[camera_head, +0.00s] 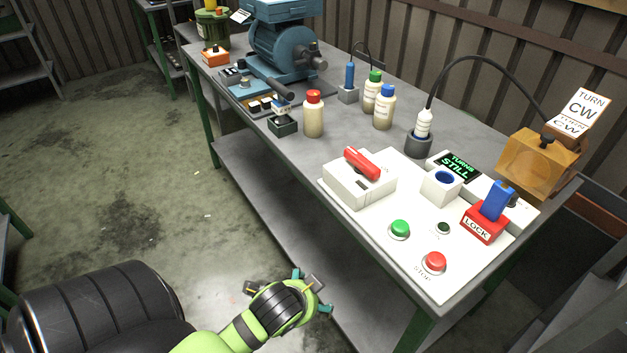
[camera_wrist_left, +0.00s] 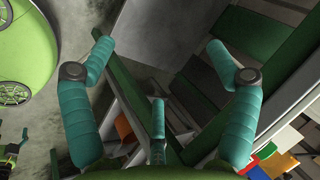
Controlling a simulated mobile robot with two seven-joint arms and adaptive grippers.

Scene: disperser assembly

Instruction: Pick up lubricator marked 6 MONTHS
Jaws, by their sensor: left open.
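Three cream bottles that look like lubricators stand upright on the grey workbench (camera_head: 262,135). They are a red-capped bottle (camera_head: 313,118), a green-capped bottle (camera_head: 372,96) and a blue-capped bottle (camera_head: 384,110). Their label text is too small to read, so I cannot tell which is marked 6 MONTHS. My left gripper (camera_head: 300,290) is in front of the bench's near edge, apart from all the bottles. In the left wrist view its teal fingers (camera_wrist_left: 160,60) are spread open with nothing between them.
A white control panel (camera_head: 395,278) with a red-handled block (camera_head: 360,178), buttons and a red LOCK block (camera_head: 483,223) fills the bench's near end. A white device with a black cable (camera_head: 423,125) stands behind it. A blue machine (camera_head: 283,50) is further back.

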